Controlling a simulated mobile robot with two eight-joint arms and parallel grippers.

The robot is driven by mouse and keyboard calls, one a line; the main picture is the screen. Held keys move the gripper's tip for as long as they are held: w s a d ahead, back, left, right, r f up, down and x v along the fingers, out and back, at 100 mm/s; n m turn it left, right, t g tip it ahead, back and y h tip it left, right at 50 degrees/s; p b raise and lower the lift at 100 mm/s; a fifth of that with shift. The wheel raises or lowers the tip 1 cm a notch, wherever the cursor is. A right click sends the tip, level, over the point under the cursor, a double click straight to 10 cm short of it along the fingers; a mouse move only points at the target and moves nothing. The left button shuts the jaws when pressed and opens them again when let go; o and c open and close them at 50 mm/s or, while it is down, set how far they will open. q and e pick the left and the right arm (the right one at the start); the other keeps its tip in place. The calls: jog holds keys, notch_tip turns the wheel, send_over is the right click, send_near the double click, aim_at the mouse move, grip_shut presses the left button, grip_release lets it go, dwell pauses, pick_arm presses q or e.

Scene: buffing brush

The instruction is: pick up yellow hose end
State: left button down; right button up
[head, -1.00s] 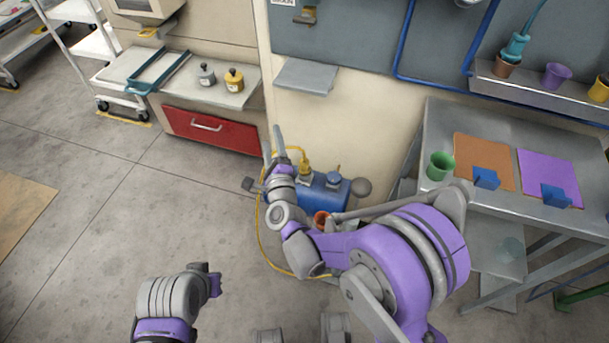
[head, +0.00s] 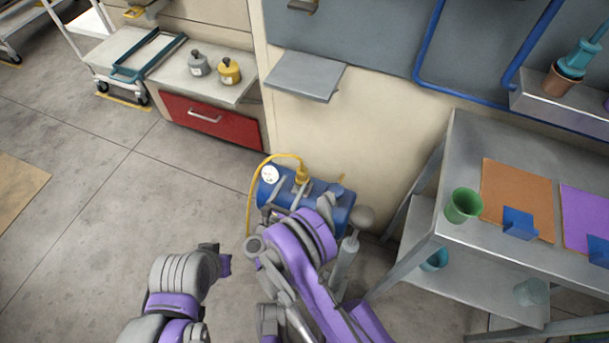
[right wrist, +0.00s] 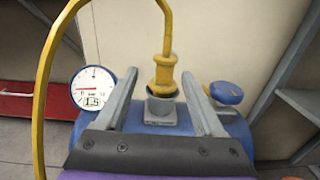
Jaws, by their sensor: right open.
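The yellow hose end (head: 302,174) stands upright in a grey socket on top of the blue tank (head: 338,196). In the right wrist view, the hose end (right wrist: 164,75) is between the two grey fingers of my right gripper (right wrist: 160,76). The fingers are open, with a visible gap on each side of it. The yellow hose (right wrist: 45,75) arches up from the hose end and down the left.
A round gauge (right wrist: 93,88) and a blue knob (right wrist: 226,93) flank the hose end on the tank. A grey wall shelf (head: 305,75) is above the tank. A metal table (head: 455,150) stands right, a red-drawer cabinet (head: 210,122) left.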

aim_at(298, 175)
jog(key=x, duration=0.3)
jog(key=shift+w+d, duration=0.2)
jog(key=shift+w, duration=0.15)
jog(key=x, duration=0.4)
jog(key=shift+w+d+f, duration=0.2)
jog(key=shift+d, duration=0.3)
jog(key=shift+w+d, duration=0.1)
jog(key=shift+w, duration=0.2)
grip_shut()
